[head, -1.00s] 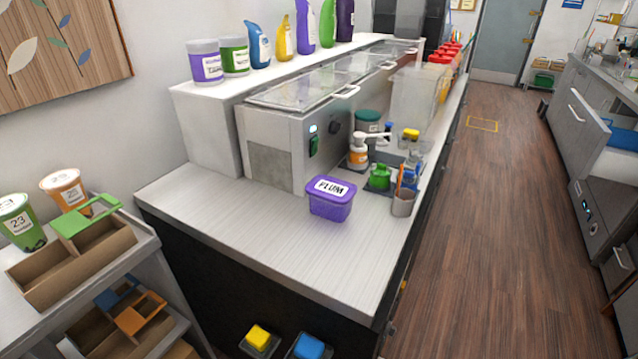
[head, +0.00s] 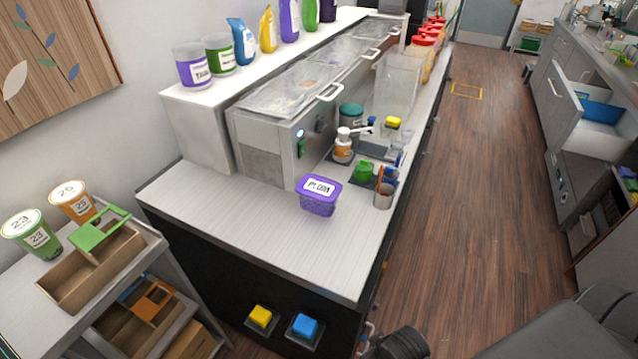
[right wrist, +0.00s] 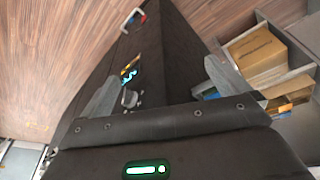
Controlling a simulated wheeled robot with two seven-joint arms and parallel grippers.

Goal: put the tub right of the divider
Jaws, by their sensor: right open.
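The purple tub (head: 320,203), with a white lid label reading PLUM, stands upright on the white counter (head: 240,215), near its right edge. At the left, an open cardboard box (head: 75,292) on a cart has an inner wall (head: 92,262) splitting it into compartments; I cannot tell whether this is the divider meant. My right gripper (right wrist: 162,88) is open and empty in the right wrist view, its two fingers wide apart. It is apart from the tub, which that view does not show. My left gripper is not in view.
A grey machine (head: 290,125) with clear lids stands behind the tub. The counter's front part is clear.

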